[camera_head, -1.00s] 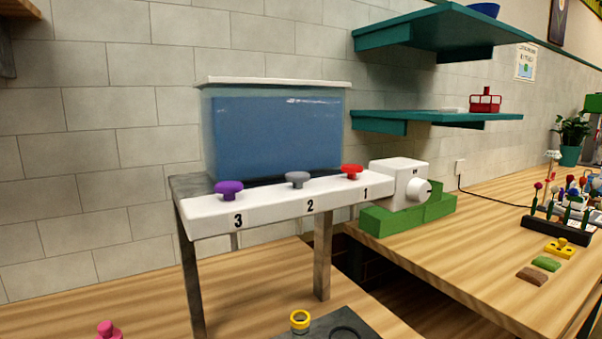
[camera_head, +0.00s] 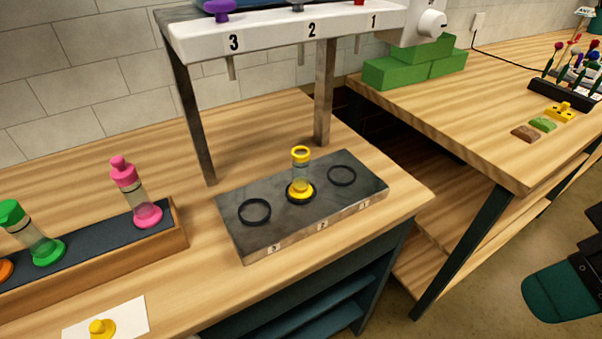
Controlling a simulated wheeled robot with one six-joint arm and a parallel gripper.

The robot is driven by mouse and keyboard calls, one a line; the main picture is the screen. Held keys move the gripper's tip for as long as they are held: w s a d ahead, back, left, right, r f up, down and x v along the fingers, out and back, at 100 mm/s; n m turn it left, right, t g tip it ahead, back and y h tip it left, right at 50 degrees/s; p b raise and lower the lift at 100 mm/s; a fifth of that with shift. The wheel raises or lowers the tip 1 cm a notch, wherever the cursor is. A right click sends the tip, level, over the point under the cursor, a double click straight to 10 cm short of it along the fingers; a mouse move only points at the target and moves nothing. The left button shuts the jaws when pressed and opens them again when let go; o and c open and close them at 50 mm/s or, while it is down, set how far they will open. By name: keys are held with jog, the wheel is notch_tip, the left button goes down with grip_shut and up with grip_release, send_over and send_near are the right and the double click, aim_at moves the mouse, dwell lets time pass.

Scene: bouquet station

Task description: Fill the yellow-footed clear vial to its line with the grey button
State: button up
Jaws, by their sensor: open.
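The yellow-footed clear vial (camera_head: 300,174) stands upright in the middle ring, marked 2, of the dark metal plate (camera_head: 238,234). It has a yellow rim, and I cannot make out its line or any liquid in it. The grey button (camera_head: 297,6) is cut by the top edge, above the number 2 on the white dispenser bar (camera_head: 270,37). A thin spout (camera_head: 301,54) hangs below that number, above and behind the vial in the picture.
A purple button (camera_head: 219,10) and a red button top the bar's other positions. A rack (camera_head: 180,235) at left holds a pink-footed vial (camera_head: 133,192) and a green-footed vial (camera_head: 35,235). Green blocks (camera_head: 395,72) sit at right. A dark gap separates the two counters.

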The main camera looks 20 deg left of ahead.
grip_shut()
dwell(1.6)
